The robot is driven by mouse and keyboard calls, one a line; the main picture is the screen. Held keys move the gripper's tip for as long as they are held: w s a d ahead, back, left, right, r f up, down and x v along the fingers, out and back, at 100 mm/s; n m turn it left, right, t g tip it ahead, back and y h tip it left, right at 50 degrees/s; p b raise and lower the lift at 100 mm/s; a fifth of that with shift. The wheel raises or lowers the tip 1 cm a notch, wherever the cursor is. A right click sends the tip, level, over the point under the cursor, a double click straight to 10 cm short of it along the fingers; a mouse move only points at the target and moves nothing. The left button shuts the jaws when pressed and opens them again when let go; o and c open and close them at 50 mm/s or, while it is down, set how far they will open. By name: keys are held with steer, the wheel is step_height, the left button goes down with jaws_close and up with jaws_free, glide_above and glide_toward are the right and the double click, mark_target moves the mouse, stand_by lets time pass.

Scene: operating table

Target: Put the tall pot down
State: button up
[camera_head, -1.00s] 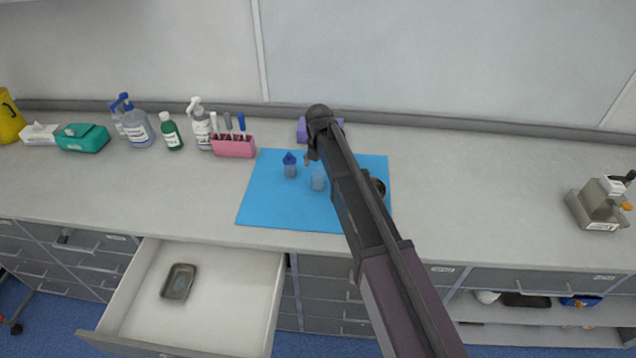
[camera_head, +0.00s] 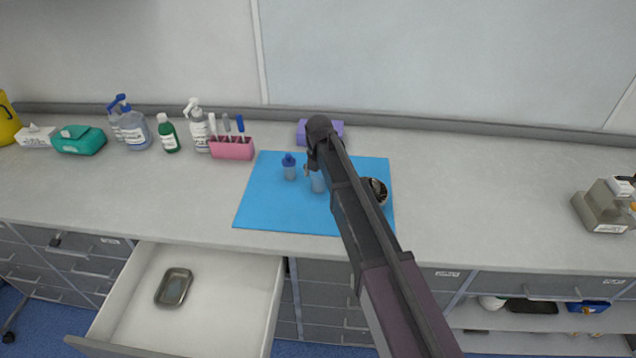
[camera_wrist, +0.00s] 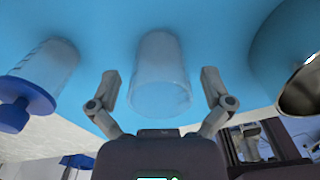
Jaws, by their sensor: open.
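The tall pot (camera_head: 317,183) is a clear, pale cup standing on the blue mat (camera_head: 265,210). In the wrist view the pot (camera_wrist: 160,75) is upside down in the picture, its base against the mat. My gripper (camera_wrist: 160,88) is open, with one finger on each side of the pot and a visible gap to both. In the head view my arm hides part of the pot and most of the gripper (camera_head: 312,168).
A blue-capped clear bottle (camera_head: 289,171) stands left of the pot, and a round metal bowl (camera_head: 378,191) right of it. A purple object (camera_head: 335,128) lies behind the mat. A pink rack (camera_head: 232,148) stands back left. The drawer (camera_head: 215,305) below is open, holding a tray (camera_head: 173,288).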

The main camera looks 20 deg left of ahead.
steer(key=c, duration=1.3)
steer(key=shift+r, duration=0.1)
step_height(320, 180, up, 3)
steer(key=p, duration=0.3)
steer(key=shift+r, duration=0.1)
steer(key=s+d, duration=0.2)
steer(key=s, duration=0.2)
steer(key=s+d+r+p, duration=0.1)
steer(key=s+d, duration=0.2)
steer(key=s, duration=0.2)
steer(key=s+d+p, duration=0.1)
steer(key=s+d, duration=0.2)
steer(key=s, duration=0.1)
steer(key=shift+s+r, duration=0.3)
steer(key=shift+s, duration=0.1)
